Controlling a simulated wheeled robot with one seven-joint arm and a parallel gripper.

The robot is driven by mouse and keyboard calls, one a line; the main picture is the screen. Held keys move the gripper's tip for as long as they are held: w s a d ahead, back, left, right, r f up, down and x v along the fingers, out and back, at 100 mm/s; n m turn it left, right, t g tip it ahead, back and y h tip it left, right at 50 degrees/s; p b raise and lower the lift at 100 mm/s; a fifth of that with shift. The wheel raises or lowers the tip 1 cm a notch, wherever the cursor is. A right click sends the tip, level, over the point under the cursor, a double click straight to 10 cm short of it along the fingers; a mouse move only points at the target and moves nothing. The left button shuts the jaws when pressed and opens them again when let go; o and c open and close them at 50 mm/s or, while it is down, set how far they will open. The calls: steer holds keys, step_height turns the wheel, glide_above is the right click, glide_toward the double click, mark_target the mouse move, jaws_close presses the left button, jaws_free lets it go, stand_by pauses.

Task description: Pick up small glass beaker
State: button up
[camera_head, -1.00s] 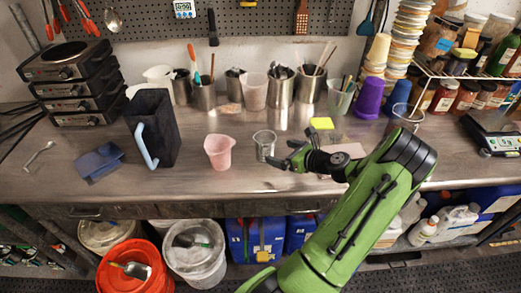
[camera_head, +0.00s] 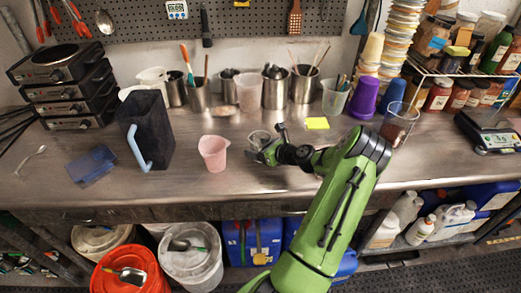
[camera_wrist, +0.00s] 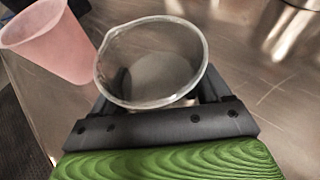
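The small glass beaker (camera_head: 258,138) is clear and stands on the metal workbench, just left of the pink cup's right-hand neighbour space, with its lower part hidden by my gripper. In the wrist view the beaker (camera_wrist: 150,62) is upright and looks empty, its round rim facing the camera. My gripper (camera_head: 266,150) is low over the bench at the beaker. In the wrist view its dark fingers (camera_wrist: 158,92) are spread, one on each side of the beaker. Whether they touch the glass is hidden below the rim.
A pink cup (camera_head: 213,153) stands close to the left of the beaker and also shows in the wrist view (camera_wrist: 45,40). A dark pitcher (camera_head: 150,130) is further left. Metal canisters (camera_head: 275,92) stand behind. A yellow notepad (camera_head: 317,123) lies to the right. The bench front is clear.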

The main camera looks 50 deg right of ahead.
steer(key=c, duration=0.6)
steer(key=shift+r, duration=0.1)
